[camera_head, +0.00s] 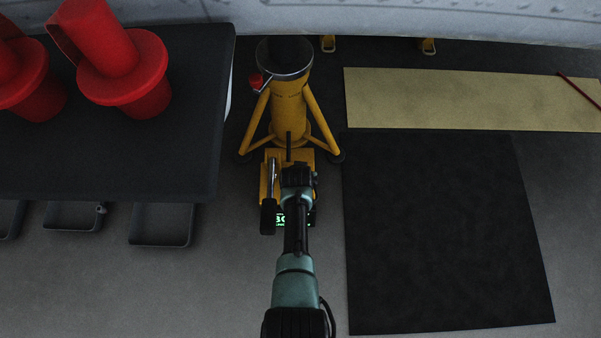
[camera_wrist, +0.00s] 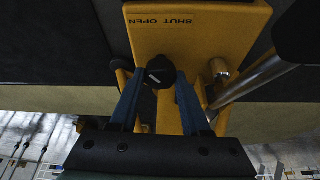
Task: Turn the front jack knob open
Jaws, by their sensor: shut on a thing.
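The yellow jack (camera_head: 288,105) stands upright on the floor with splayed legs. In the wrist view, its yellow box (camera_wrist: 205,40) carries a label reading SHUT OPEN (camera_wrist: 160,20), seen upside down. The small black round knob (camera_wrist: 160,70) with a pale mark sits below that label in the picture. My gripper (camera_wrist: 160,82) has its two blue-grey fingers on either side of the knob and is shut on it. In the head view my gripper (camera_head: 298,178) is over the front of the jack and hides the knob.
A black mat (camera_head: 440,230) and a tan board (camera_head: 460,98) lie to the right. A metal rod (camera_wrist: 255,80) runs close beside my right finger.

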